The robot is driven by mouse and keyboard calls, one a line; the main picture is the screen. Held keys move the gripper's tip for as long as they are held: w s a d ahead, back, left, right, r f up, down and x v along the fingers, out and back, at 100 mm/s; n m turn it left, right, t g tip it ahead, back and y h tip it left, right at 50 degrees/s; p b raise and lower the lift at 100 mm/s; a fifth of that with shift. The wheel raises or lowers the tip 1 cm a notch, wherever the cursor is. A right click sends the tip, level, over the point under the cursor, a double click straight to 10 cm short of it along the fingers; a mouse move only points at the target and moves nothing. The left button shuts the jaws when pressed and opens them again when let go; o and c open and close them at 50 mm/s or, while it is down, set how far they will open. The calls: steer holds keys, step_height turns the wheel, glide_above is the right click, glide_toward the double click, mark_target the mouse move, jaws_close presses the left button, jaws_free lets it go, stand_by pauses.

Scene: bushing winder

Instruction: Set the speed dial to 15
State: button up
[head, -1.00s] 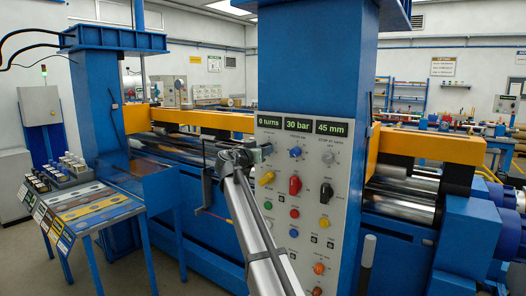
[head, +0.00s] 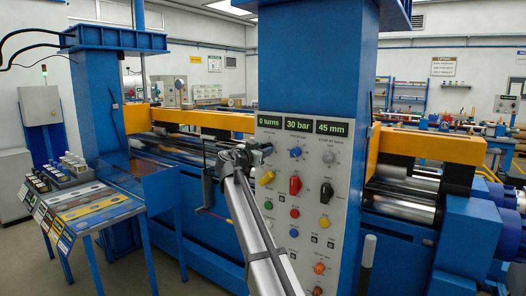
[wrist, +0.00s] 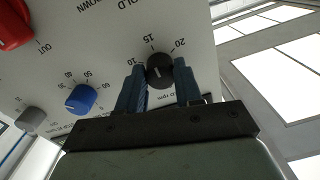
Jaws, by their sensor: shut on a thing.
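The black speed dial (wrist: 160,65) sits on the light panel in the wrist view, with the marks 10, 15 and 20 printed around it. Its short white pointer line tilts slightly left of straight up, roughly toward the 15. My gripper (wrist: 160,80) has one blue finger on each side of the dial and is shut on it. In the head view my gripper (head: 264,150) is at the upper left of the grey control panel (head: 315,215), below the turns display (head: 270,121). There it mostly hides the dial.
Beside the dial are a blue knob (head: 295,152) and a grey knob (head: 328,157). Below are a yellow knob (head: 267,178), a red knob (head: 295,186) and several buttons. A blue table with samples (head: 87,205) stands at left.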

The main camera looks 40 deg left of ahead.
steer(key=o, duration=1)
steer(key=shift+o, duration=0.2)
steer(key=shift+s, duration=0.15)
steer(key=s, duration=1.3)
steer(key=shift+s+d, duration=0.2)
steer(key=shift+s, duration=0.1)
